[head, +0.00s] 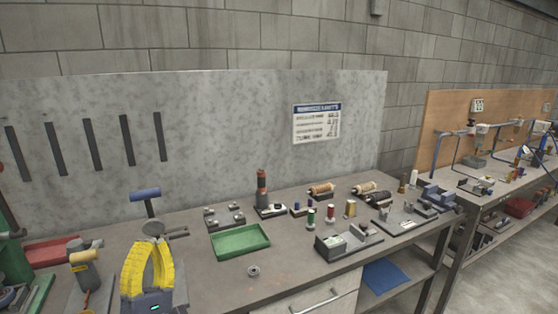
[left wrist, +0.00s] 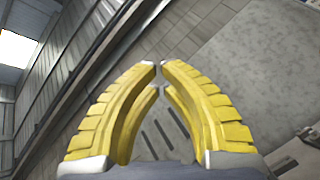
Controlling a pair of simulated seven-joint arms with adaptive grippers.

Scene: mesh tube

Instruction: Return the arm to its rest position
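My left gripper (head: 152,243) shows at the lower left of the head view, with its yellow ribbed fingers pointing up and their tips drawn together. It is in front of the bench and holds nothing. In the left wrist view the gripper (left wrist: 158,66) has its pale fingertips almost meeting, with only a thin gap and nothing between them. The slotted grey panel lies behind the fingers there. My right gripper is not in either view.
The workbench (head: 205,278) carries a green tray (head: 240,241), a red tray (head: 50,251), thread spools (head: 330,214) and small fixtures. A blue-headed tool (head: 146,195) stands just behind the left gripper. The grey panel (head: 230,130) rises at the back. A second bench is at right.

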